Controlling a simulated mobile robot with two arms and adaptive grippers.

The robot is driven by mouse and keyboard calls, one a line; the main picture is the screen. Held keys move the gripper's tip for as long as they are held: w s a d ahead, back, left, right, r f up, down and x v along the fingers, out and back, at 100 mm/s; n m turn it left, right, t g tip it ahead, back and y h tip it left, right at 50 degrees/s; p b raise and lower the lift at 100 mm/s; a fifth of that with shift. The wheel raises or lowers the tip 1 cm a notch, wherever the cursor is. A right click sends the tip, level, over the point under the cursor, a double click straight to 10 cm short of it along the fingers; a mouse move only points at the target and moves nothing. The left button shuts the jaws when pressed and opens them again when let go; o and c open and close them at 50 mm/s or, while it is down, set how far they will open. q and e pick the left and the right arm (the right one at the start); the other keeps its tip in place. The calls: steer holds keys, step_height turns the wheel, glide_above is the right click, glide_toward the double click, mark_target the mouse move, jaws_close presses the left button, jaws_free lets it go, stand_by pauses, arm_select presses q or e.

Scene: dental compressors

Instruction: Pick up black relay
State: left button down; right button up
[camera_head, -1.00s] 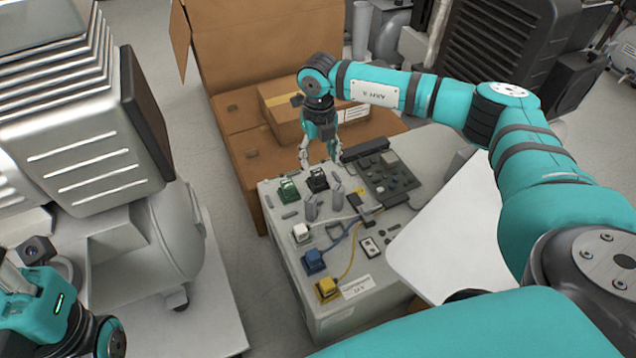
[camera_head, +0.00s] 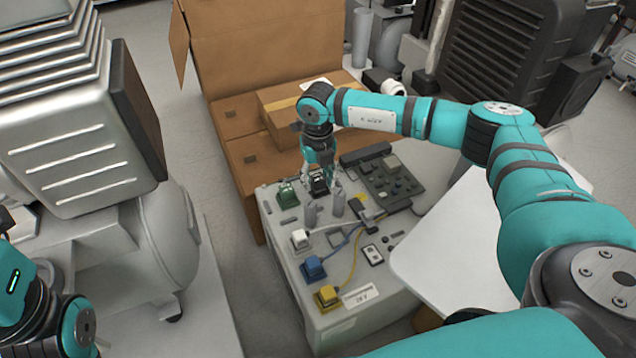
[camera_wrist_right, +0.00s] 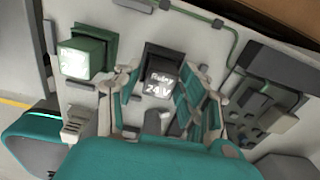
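The black relay (camera_head: 319,183) stands on the grey panel top (camera_head: 345,301), near its far end. In the right wrist view the relay (camera_wrist_right: 162,82) shows white lettering, "Relay 24 V". My right gripper (camera_head: 321,187) is down over the relay, pointing at the panel. In the right wrist view its fingers (camera_wrist_right: 160,94) are apart, one on each side of the relay, with gaps visible. It looks open and holds nothing. My left arm shows at the lower left, but its fingers are out of view.
A green relay (camera_head: 286,194) stands just left of the black one. Grey cylinders (camera_head: 338,204) rise close in front. White (camera_head: 300,239), blue (camera_head: 314,267) and yellow (camera_head: 327,296) relays line the near left side. A dark circuit board (camera_head: 388,180) lies to the right. Cardboard boxes (camera_head: 232,118) stand behind.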

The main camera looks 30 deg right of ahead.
jaws_close()
